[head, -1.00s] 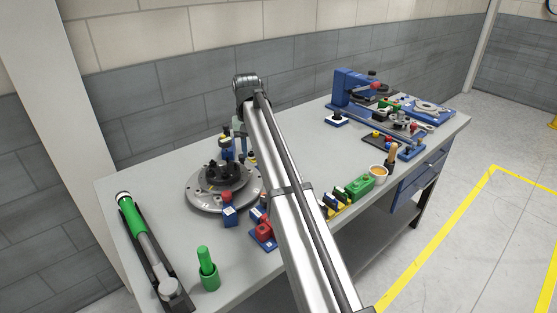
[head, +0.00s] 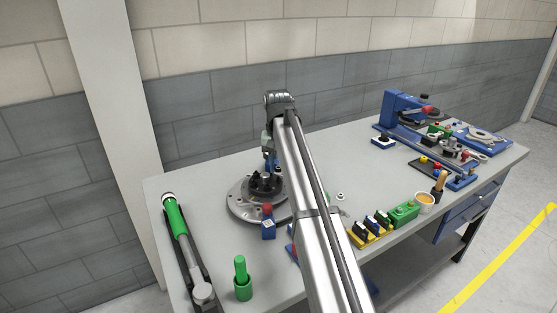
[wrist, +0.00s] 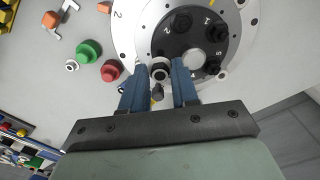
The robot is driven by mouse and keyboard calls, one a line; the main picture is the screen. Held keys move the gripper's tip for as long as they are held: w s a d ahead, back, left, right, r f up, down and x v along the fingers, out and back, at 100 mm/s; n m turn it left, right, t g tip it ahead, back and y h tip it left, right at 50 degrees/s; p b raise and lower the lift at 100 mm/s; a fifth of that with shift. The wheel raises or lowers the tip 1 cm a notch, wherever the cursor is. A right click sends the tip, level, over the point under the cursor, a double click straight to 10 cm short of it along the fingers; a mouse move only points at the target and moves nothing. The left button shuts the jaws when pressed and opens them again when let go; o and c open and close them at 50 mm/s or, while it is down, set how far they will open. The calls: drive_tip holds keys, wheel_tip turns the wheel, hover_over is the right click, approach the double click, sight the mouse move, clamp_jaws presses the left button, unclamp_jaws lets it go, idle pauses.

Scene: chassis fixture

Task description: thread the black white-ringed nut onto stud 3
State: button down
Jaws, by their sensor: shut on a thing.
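My gripper (wrist: 160,84) has two blue fingers, shut on the black white-ringed nut (wrist: 160,72). In the wrist view the nut is at the near edge of the dark hub (wrist: 185,42), between the marks 2 and 4. Stud 3 and its number are not visible there, so I cannot tell whether the nut is on the stud or above it. In the head view the gripper (head: 268,160) is partly hidden by my arm, just over the hub. The hub sits on a round silver plate (head: 240,207).
Red (wrist: 111,70) and green (wrist: 88,50) knobs and a small ringed nut (wrist: 72,66) lie left of the plate.

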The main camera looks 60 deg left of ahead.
drive_tip(key=shift+f, duration=0.35)
drive_tip(key=shift+n, duration=1.7)
drive_tip(key=shift+n, duration=1.7)
drive_tip(key=shift+n, duration=1.8)
